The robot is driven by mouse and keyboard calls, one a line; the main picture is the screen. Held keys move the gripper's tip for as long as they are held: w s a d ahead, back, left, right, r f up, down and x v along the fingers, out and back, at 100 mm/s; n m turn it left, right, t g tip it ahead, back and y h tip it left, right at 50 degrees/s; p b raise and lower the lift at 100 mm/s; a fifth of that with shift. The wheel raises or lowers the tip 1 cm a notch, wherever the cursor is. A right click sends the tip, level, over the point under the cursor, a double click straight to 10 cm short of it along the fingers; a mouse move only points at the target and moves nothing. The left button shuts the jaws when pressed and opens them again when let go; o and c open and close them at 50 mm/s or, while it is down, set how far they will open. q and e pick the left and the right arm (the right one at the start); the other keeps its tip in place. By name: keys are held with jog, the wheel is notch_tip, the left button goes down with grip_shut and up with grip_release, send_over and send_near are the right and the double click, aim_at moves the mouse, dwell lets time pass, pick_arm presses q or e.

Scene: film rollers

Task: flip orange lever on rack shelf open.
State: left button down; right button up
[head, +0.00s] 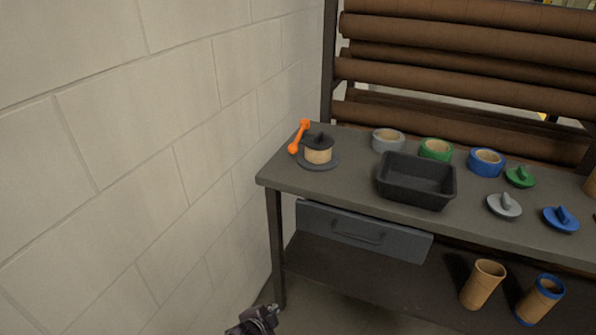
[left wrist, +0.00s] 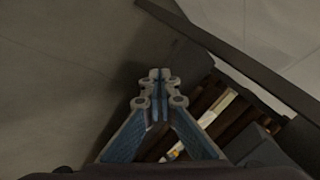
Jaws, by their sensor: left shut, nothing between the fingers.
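The orange lever (head: 299,137) stands tilted at the left end of the grey rack shelf, its upper end leaning right. It is beside a dark round fixture (head: 318,153) with a tan roll core and a black cap. My left gripper (head: 271,308) shows at the bottom of the head view, low in front of the shelf's left leg and well apart from the lever. In the left wrist view the left gripper's fingers (left wrist: 160,76) are shut together with nothing between them. The lever does not show in the left wrist view. My right gripper is not in view.
A black bin (head: 416,181) sits mid-shelf. Tape rolls (head: 435,149) and round caps (head: 504,205) lie around it. A drawer (head: 362,231) hangs below the top. Cardboard tubes (head: 483,284) stand on the lower shelf. A block wall (head: 130,170) closes the left side.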

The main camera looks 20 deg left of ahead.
aim_at(292, 148)
pick_arm(q)
jog(key=w+r+m+t+b, duration=0.2)
jog(key=w+r, duration=0.4)
jog(key=r, duration=0.3)
jog(key=w+r+m+t+b, duration=0.2)
jog(key=w+r+t, duration=0.1)
jog(key=w+r, duration=0.5)
notch_tip(292, 148, up, 20)
jog(key=w+d+m+t+b, duration=0.1)
jog(key=w+m+t+b, duration=0.1)
jog(key=m+t, duration=0.2)
jog(key=shift+w+m, duration=0.3)
jog(key=shift+m, duration=0.5)
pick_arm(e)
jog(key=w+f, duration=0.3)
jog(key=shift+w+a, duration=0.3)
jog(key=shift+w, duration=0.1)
pick_arm(q)
jog(key=shift+w, duration=0.1)
